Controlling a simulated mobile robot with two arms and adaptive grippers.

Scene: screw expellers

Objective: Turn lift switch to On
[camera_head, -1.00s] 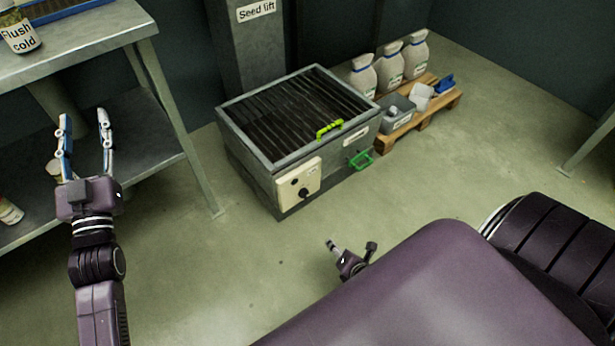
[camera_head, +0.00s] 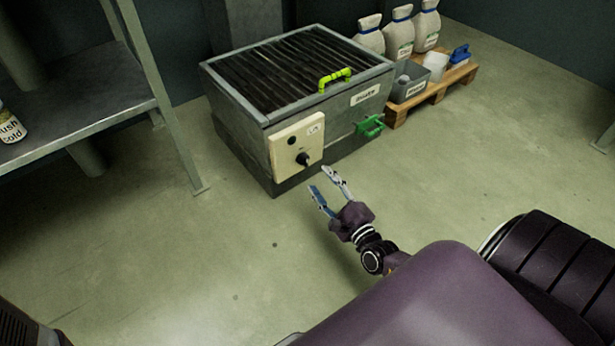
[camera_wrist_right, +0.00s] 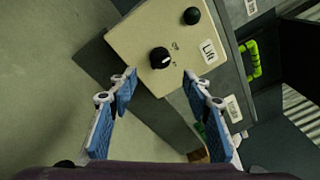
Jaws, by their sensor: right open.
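The lift switch (camera_head: 303,159) is a black rotary knob low on a cream control panel (camera_head: 284,155) on the front of a grey metal box. In the right wrist view the knob (camera_wrist_right: 160,58) shows a white pointer mark, with small markings beside it and a "Lift" label (camera_wrist_right: 208,52) on the panel. My right gripper (camera_head: 323,180) is open and empty, just in front of and below the panel, apart from the knob. In the wrist view the knob lies ahead, between and beyond the two fingertips (camera_wrist_right: 158,76). My left gripper is out of the head view.
A second black round part (camera_wrist_right: 191,16) sits on the panel. The box has a slatted top with a yellow-green handle (camera_head: 335,79) and a green handle (camera_head: 370,126) at its side. A pallet (camera_head: 431,92) with sacks and bins stands right. A metal shelf (camera_head: 80,100) stands left. The floor between is clear.

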